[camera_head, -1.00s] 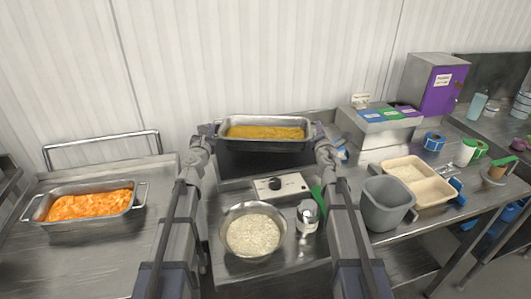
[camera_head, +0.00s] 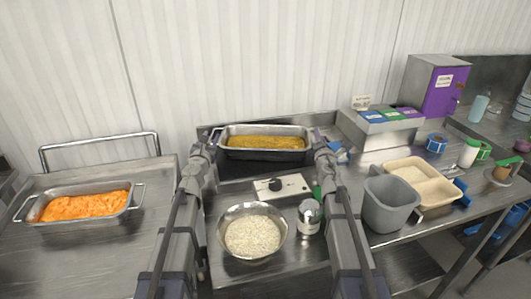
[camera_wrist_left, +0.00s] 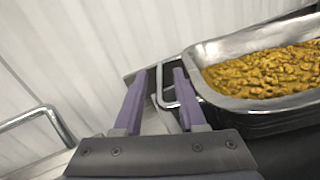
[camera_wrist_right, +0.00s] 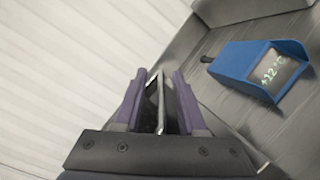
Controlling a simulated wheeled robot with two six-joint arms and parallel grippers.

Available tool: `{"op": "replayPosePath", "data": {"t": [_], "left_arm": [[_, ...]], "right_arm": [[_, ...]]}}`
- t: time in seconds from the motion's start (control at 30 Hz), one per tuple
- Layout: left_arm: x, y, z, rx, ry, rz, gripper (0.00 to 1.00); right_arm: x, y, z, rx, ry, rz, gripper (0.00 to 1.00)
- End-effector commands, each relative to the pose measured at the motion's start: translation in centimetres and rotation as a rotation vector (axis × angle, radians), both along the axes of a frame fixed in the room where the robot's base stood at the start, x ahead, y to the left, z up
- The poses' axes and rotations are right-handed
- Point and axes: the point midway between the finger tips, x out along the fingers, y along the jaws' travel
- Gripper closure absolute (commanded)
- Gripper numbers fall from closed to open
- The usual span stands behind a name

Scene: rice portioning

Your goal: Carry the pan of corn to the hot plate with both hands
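The pan of corn (camera_head: 267,155) is a metal pan holding yellow corn, level over the dark hot plate (camera_head: 237,170) behind the knob box (camera_head: 281,187). It appears to rest on the plate, though contact is hidden. In the left wrist view the pan (camera_wrist_left: 262,105) is at right. My left gripper (camera_head: 212,141) is at its left handle; its fingers (camera_wrist_left: 160,75) stand apart around the wire loop. My right gripper (camera_head: 317,140) is at the right handle; its fingers (camera_wrist_right: 160,76) stand apart with the handle (camera_wrist_right: 160,105) between them and gaps visible.
A bowl of rice (camera_head: 252,233) and a metal shaker (camera_head: 309,216) stand in front. A pan of orange food (camera_head: 85,208) is on the left table. A grey bin (camera_head: 389,204) and beige trays (camera_head: 436,190) are at right. A blue thermometer (camera_wrist_right: 262,70) lies near my right gripper.

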Motion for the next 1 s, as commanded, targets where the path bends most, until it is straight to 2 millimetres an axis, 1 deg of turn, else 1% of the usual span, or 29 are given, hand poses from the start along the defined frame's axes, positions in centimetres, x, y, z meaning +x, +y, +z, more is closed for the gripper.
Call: {"op": "replayPosePath", "data": {"t": [0.27,0.37,0.47,0.67,0.9,1.0], "left_arm": [[-0.2,0.1,0.0,0.000,0.000,0.001,0.60],[-0.7,0.1,0.0,0.000,0.000,0.001,0.60],[-1.8,0.2,0.0,0.000,0.000,0.001,0.60],[-5.2,0.4,0.0,0.000,0.001,0.002,0.60],[-10.1,0.8,0.0,0.000,0.001,0.002,0.60],[-11.4,0.9,0.0,0.000,0.001,0.001,0.60]], "right_arm": [[0.0,-0.1,0.0,0.000,0.000,-0.001,0.60],[0.0,-0.1,0.0,0.000,0.000,-0.001,0.60],[0.0,-0.1,0.0,0.000,0.000,-0.001,0.60],[0.0,-0.1,0.0,0.000,0.000,-0.001,0.60],[0.0,-0.1,0.0,0.000,0.000,-0.001,0.60],[0.0,-0.1,0.0,0.000,0.000,-0.001,0.60]]}}
